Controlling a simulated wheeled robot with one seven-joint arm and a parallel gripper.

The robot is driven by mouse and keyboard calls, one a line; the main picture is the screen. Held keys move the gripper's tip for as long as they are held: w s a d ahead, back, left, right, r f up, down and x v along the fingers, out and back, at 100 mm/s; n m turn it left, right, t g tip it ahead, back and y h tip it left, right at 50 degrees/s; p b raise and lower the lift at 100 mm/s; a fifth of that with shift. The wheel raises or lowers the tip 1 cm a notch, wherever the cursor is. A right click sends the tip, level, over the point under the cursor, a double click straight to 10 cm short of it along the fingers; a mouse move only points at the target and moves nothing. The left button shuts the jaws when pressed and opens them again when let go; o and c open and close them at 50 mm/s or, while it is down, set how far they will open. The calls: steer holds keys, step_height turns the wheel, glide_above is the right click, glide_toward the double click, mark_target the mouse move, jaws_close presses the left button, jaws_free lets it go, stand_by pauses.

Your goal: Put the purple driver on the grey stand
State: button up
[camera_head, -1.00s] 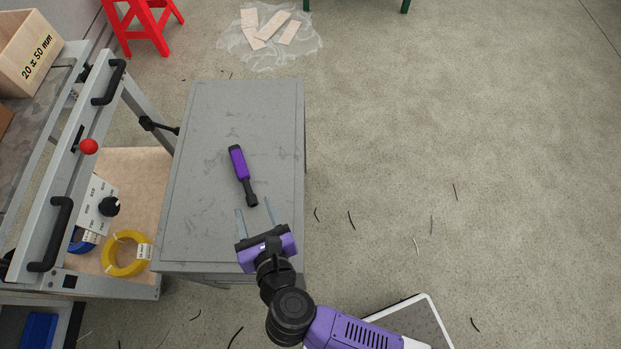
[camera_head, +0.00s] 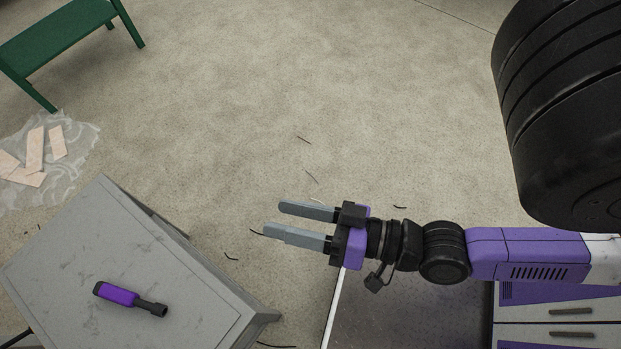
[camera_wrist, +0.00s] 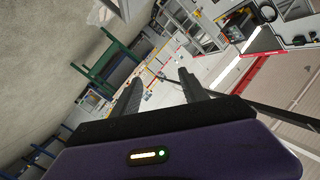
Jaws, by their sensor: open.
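The purple driver (camera_head: 129,298) has a purple and black grip and a dark tip. It lies flat on the top of the grey stand (camera_head: 190,290), at the lower left of the head view. My gripper (camera_head: 275,223) is in the middle of the head view, to the right of the stand and apart from the driver. Its two grey fingers are spread and point left, with nothing between them. In the wrist view the fingers (camera_wrist: 158,92) are also apart and empty, and neither driver nor stand can be made out there.
A green step or bench (camera_head: 70,40) stands at the top left. A clear plastic sheet with several wooden pieces (camera_head: 40,155) lies on the floor at the left. Open floor with a few dark wire scraps stretches across the middle. The wrist view shows distant shelves and cabinets.

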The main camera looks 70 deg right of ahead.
steer(key=s+n, duration=0.1)
steer(key=n, duration=0.1)
steer(key=s+n+g, duration=0.1)
steer(key=s+n, duration=0.1)
steer(key=s+d+n+g, duration=0.1)
steer(key=s+n, duration=0.1)
steer(key=shift+r+n+h, duration=0.1)
steer(key=shift+n+h, duration=0.2)
step_height(320, 180, up, 2)
steer(key=shift+p, duration=0.95)
